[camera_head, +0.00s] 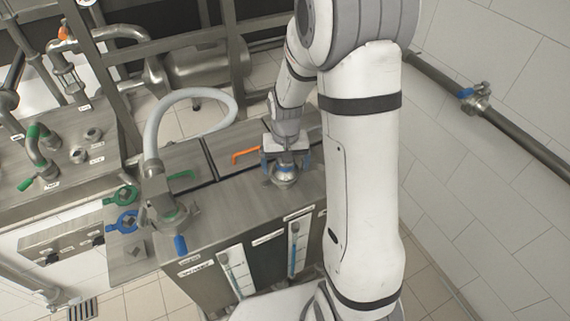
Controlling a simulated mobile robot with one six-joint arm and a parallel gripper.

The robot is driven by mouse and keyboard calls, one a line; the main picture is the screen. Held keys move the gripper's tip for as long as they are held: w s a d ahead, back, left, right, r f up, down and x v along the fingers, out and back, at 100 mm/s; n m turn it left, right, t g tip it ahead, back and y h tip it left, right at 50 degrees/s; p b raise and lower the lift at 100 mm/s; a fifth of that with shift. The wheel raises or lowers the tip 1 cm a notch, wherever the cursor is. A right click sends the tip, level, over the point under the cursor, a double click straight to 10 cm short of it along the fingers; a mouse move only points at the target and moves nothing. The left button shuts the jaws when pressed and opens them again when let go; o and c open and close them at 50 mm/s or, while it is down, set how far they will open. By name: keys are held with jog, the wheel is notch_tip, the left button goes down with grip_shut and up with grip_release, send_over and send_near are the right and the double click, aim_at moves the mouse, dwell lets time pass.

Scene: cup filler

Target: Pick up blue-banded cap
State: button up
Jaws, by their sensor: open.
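A metal cap with a blue band (284,176) sits on top of the steel cabinet, near its right end. My gripper (286,162) is directly above it, pointing down, with its jaws open. The jaws appear to be on either side of the upper part of the cap. I cannot tell whether they touch it. The gripper hides the top of the cap.
An orange handle (245,154) lies just left of my gripper. The cabinet top (235,205) between is clear.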

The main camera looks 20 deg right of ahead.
jog(key=shift+c, duration=0.2)
jog(key=c, duration=1.2)
jog(key=shift+r, duration=0.1)
jog(key=shift+c, duration=0.2)
